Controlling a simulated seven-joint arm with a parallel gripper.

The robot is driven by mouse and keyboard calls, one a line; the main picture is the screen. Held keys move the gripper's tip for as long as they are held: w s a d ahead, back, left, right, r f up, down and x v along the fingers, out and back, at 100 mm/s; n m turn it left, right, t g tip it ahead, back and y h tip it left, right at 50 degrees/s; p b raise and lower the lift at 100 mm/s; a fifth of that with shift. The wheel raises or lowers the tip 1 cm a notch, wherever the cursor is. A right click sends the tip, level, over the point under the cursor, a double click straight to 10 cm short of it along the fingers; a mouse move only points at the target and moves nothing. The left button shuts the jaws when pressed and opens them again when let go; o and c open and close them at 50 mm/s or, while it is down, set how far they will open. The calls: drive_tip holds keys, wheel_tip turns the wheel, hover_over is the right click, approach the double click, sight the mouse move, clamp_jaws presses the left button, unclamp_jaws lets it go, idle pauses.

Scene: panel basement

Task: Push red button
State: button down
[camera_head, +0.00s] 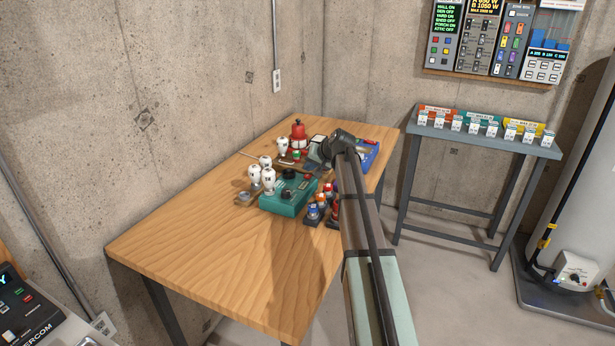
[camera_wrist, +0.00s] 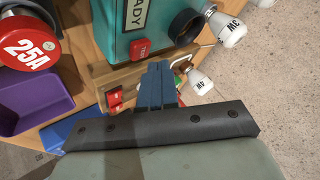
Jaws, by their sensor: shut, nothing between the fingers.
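My gripper (camera_wrist: 159,68) is shut and empty, its blue fingers pressed together above the bench in the wrist view. In the head view my gripper (camera_head: 322,152) hangs over the far part of the wooden bench, its fingertips not clear. A small red button (camera_wrist: 140,48) with white lettering sits on a teal box (camera_wrist: 160,20), just beyond the fingertips. Two more small red pieces (camera_wrist: 114,97) show on a wooden block left of the fingers. Whether the fingertips touch anything, I cannot tell. A teal box (camera_head: 283,201) also shows in the head view.
White bulb-shaped pieces (camera_wrist: 231,32) and a black knob (camera_wrist: 187,27) stand close by. A large red 25A piece (camera_wrist: 30,48) and a purple tray (camera_wrist: 28,103) lie left. The bench's near part (camera_head: 200,255) is clear. A grey rack (camera_head: 490,140) stands right.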

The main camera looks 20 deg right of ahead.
sight(310, 176)
drive_tip(key=shift+f, duration=0.9)
idle(1.4)
drive_tip(key=shift+r, duration=0.15)
idle(0.3)
drive_tip(key=shift+r, duration=0.75)
drive_tip(key=shift+r, duration=2.5)
drive_tip(key=shift+d, duration=0.1)
